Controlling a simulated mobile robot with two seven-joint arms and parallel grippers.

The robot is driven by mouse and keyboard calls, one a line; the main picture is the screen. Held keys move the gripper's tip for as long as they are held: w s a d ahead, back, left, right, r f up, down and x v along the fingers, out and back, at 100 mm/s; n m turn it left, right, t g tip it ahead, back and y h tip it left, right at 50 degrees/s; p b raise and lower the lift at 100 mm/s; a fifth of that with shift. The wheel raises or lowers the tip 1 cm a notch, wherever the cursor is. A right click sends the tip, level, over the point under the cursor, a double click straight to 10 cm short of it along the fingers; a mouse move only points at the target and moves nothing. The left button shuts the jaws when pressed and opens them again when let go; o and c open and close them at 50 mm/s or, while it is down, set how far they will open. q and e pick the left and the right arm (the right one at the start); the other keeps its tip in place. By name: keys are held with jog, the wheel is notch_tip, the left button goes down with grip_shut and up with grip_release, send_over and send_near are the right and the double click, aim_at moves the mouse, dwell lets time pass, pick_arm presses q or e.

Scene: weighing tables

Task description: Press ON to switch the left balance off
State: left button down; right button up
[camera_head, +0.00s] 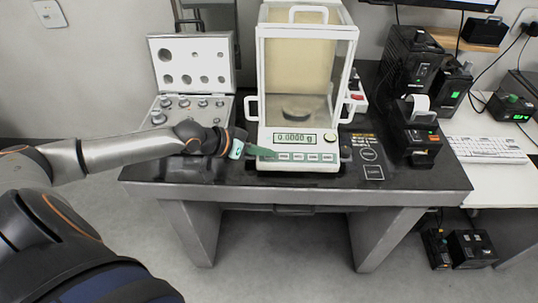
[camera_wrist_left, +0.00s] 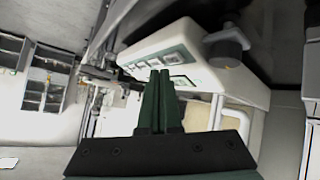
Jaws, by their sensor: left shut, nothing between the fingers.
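The balance (camera_head: 297,139) is a white instrument with a glass draft shield, standing on the dark table. Its display (camera_head: 296,138) is lit and reads 0.0000 g. A row of buttons (camera_head: 299,157) runs along its front panel below the display. My left gripper (camera_head: 268,153) has its green fingers shut and empty at the left end of that row. In the left wrist view the shut fingers (camera_wrist_left: 160,90) point at the balance's panel (camera_wrist_left: 172,62). I cannot tell whether the tips touch a button. My right gripper does not show.
An open case of weights (camera_head: 190,107) stands left of the balance. A small printer (camera_head: 416,125) and dark boxes stand at the right. The dark table's front strip (camera_head: 420,183) is clear. A keyboard (camera_head: 487,149) lies on the white table beyond.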

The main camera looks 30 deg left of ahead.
pick_arm(q)
jog(key=shift+f, duration=0.2)
jog(key=shift+w+a+f, duration=0.1)
jog(key=shift+w+f, duration=0.05)
jog(key=shift+f, duration=0.05)
jog(key=shift+w+f+b, duration=0.1)
jog(key=shift+f+b, duration=0.25)
jog(key=shift+f, duration=0.05)
dwell(0.7)
dwell(0.3)
jog(key=shift+s+r+p, duration=0.3)
jog(key=shift+r+p, duration=0.45)
jog(key=shift+p, duration=0.5)
jog(key=r+p, duration=0.1)
jog(key=p, duration=0.1)
jog(key=s+r+p, duration=0.1)
jog(key=r+p, duration=0.1)
jog(key=d+r+p, duration=0.1)
jog(key=p, duration=0.1)
jog(key=shift+s+r, duration=0.2)
jog(key=shift+r, duration=0.15)
